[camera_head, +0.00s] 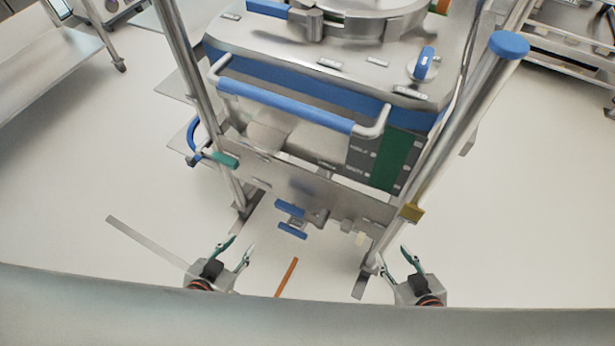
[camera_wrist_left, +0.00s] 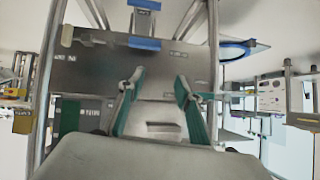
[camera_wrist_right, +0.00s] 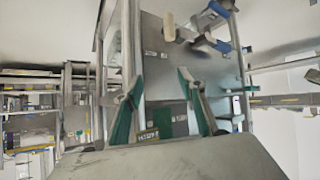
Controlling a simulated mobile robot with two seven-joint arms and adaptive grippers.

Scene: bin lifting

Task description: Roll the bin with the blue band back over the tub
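The bin with the blue band (camera_head: 270,79) is a steel container with a round lid. It stands in the middle of the head view, with a blue push handle (camera_head: 285,103) across its near side and a steel panel (camera_head: 300,178) below. My left gripper (camera_head: 241,249) is open and empty, low in front of the panel. My right gripper (camera_head: 396,262) is open and empty near the foot of the right post. Both wrist views show spread fingers with the panel beyond, also in the left wrist view (camera_wrist_left: 180,65) and right wrist view (camera_wrist_right: 165,75). I cannot make out the tub.
Steel posts stand left (camera_head: 190,75) and right (camera_head: 460,100) of the bin, the right one blue-capped. A steel table (camera_head: 45,70) stands at the far left, and a rack (camera_head: 570,55) at the upper right. Floor (camera_head: 530,210) is clear on both sides.

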